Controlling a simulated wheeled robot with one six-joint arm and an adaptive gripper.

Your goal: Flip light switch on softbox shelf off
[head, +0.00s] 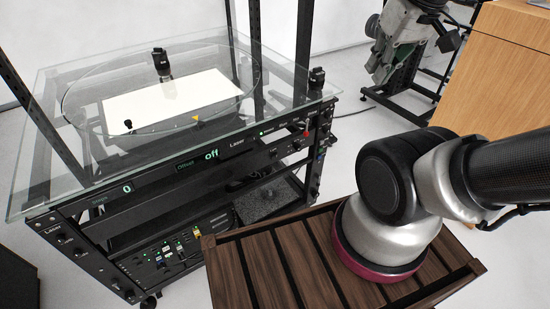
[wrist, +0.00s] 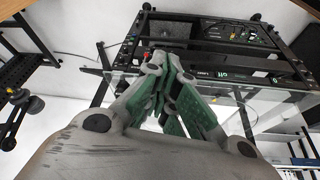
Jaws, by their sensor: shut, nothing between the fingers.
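The black rack (head: 60,222) with the turntable stands at the left in the head view. Its lower shelf has a control panel (head: 165,262) with small switches, knobs and green lights. This panel seems to show upside down near the top of the wrist view (wrist: 228,33). I cannot tell which control is the light switch, or its position. My gripper (wrist: 172,64) shows in the wrist view, with green finger pads. Its fingers are shut and empty, and appear in front of the rack. They hide part of it.
A glass top (head: 55,112) overhangs the rack, with black uprights (head: 302,45) above it. A front panel (head: 212,154) reads "off".

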